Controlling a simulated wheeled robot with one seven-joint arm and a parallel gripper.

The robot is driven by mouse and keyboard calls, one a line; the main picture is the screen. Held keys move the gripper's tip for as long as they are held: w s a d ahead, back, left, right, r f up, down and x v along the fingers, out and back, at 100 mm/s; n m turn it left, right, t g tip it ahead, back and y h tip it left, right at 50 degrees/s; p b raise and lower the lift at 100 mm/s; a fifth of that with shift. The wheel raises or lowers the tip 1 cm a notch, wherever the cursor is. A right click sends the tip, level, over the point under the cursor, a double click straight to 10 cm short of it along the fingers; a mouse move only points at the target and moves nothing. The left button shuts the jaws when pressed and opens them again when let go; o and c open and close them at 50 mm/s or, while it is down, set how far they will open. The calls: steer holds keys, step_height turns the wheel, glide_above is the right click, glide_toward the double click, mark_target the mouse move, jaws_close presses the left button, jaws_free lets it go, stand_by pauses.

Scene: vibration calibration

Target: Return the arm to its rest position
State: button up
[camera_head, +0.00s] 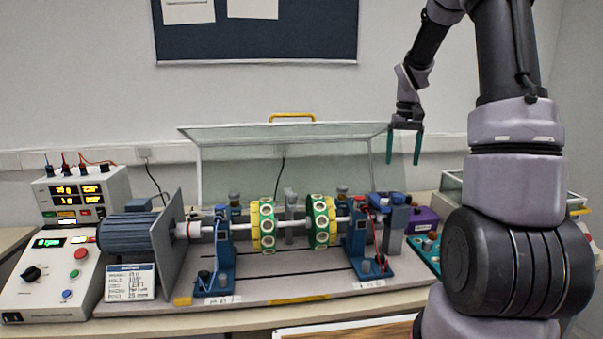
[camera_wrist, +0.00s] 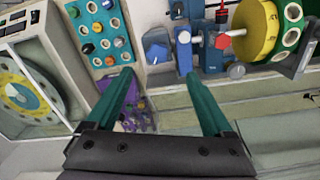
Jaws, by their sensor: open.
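My gripper (camera_head: 404,147) hangs with its green fingers pointing down, above the right end of the rig, in front of the wall. The fingers are apart with nothing between them. In the wrist view my gripper (camera_wrist: 160,98) shows both green fingers spread and empty. My arm rises at the right of the head view and bends over to the gripper.
A clear guard with a yellow handle (camera_head: 292,117) stands raised behind the rig. A motor (camera_head: 126,235), a control box (camera_head: 48,277) and a power supply (camera_head: 82,194) are at left. A purple box (camera_head: 422,220) and a teal tray (camera_wrist: 98,32) of small parts are at right.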

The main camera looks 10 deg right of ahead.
steer(key=s+a+r+t, duration=0.2)
steer(key=s+a+r, duration=0.35)
steer(key=r, duration=0.25)
steer(key=s+a+r+t+y, duration=0.1)
steer(key=s+a+r+t, duration=0.1)
steer(key=s, duration=0.8)
steer(key=s+a+r+m+t+y, duration=0.1)
steer(key=s+a+r+t, duration=0.2)
steer(key=s, duration=0.7)
steer(key=shift+s+a+r+m, duration=0.3)
steer(key=shift+a+r, duration=0.9)
steer(key=shift+a, duration=0.95)
